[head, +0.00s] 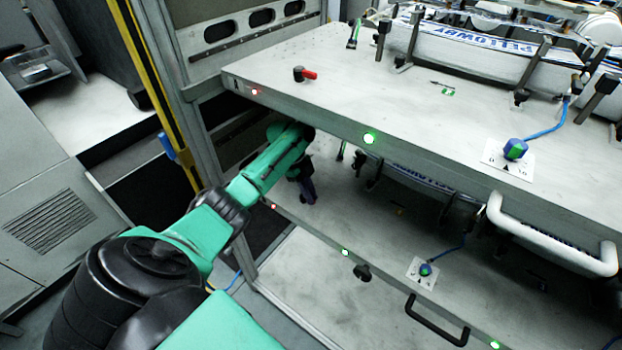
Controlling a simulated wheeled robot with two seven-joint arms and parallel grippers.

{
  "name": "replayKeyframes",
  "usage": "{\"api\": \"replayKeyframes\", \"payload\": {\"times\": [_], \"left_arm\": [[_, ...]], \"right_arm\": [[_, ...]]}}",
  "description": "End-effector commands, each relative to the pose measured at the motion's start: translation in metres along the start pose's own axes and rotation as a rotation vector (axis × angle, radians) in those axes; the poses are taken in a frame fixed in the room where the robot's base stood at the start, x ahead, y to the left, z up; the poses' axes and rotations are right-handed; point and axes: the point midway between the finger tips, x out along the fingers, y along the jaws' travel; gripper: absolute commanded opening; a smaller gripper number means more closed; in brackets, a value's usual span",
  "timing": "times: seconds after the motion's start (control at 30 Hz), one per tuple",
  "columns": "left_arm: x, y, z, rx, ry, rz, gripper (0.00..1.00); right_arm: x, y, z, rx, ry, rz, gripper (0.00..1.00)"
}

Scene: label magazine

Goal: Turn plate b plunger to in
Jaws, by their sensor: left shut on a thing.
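Two pale plates are stacked in a rack, an upper plate (330,60) and a lower plate (310,255). My left arm reaches in beneath the upper plate, and my left gripper (306,192) is over the lower plate's left front part. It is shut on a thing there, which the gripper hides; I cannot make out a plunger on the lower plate. My right gripper is out of view.
The upper plate's front edge overhangs my left arm closely. A yellow post (150,85) stands left of it. A white handle (550,240) and a black handle (435,320) stick out in front. Blue-green knobs (515,149) and label stacks (490,55) are on the right.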

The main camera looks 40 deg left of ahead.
Motion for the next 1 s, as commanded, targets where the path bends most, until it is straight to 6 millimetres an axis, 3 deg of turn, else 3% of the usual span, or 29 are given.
{"api": "replayKeyframes", "payload": {"times": [0.23,0.77,0.8,0.87,1.0], "left_arm": [[0.0015,0.0026,0.0013,0.09,-0.001,0.039,0.0],[0.0004,0.004,0.0007,0.12,-0.002,0.053,0.0],[0.0004,0.004,0.0007,0.12,-0.002,0.053,0.19],[0.0004,0.004,0.0007,0.12,-0.002,0.052,0.41],[0.0002,0.0037,0.0005,0.119,-0.001,0.051,0.45]], "right_arm": [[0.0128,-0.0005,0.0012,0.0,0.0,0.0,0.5],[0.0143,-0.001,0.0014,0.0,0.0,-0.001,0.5],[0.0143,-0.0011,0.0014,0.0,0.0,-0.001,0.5],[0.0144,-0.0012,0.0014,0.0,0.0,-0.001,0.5],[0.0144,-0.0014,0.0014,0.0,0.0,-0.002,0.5]]}}
